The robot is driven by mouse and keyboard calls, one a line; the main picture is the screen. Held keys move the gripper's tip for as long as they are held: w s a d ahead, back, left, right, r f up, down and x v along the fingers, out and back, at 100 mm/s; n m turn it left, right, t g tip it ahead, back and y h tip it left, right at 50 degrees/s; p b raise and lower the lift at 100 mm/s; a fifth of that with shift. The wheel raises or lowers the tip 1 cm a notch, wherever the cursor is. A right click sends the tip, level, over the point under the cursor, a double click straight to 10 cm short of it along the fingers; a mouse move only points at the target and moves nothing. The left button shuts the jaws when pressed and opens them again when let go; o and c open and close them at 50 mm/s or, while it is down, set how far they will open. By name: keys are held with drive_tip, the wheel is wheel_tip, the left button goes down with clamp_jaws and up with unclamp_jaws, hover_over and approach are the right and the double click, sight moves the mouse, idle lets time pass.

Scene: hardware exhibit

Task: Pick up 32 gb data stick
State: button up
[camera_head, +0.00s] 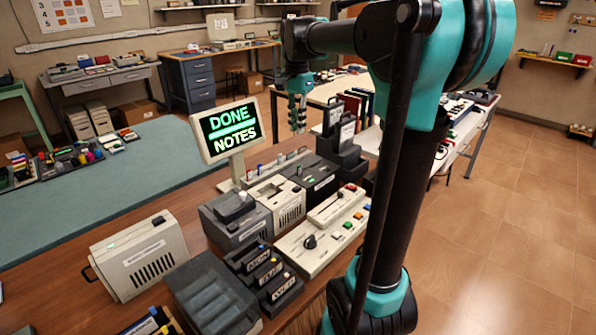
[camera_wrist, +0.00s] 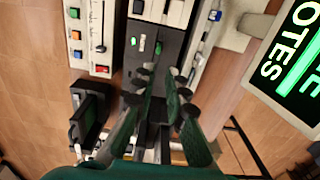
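I cannot single out a 32 gb data stick by any readable label. In the wrist view, small pieces, one green (camera_wrist: 158,47) and one whitish (camera_wrist: 142,43), sit on a dark box (camera_wrist: 168,47) just beyond my fingertips. Whether they are sticks or buttons I cannot tell. In the head view the dark box (camera_head: 322,185) stands on the table right of the sign. My gripper (camera_head: 297,122) hangs above the back of the table, fingers pointing down. In the wrist view my gripper (camera_wrist: 164,78) has its fingers apart, with nothing seen between them.
A lit sign (camera_head: 231,130) reading "DONE NOTES" stands left of my gripper. Black upright holders (camera_head: 340,145) stand close on its right. A pale control panel (camera_head: 325,230), a beige case (camera_head: 140,255) and dark trays (camera_head: 265,275) crowd the wooden table. Open floor (camera_head: 500,240) lies right.

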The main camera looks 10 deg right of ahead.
hover_over(299, 166)
drive_tip(key=f, duration=1)
drive_tip(key=shift+w+a, duration=0.2)
drive_tip(key=shift+a, duration=0.05)
drive_tip(key=shift+w+d+f, duration=0.1)
drive_tip(key=shift+d+f, duration=0.05)
drive_tip(key=shift+f, duration=1.2)
drive_tip(key=shift+d+f, duration=0.15)
drive_tip(key=shift+f, duration=1.15)
clamp_jaws()
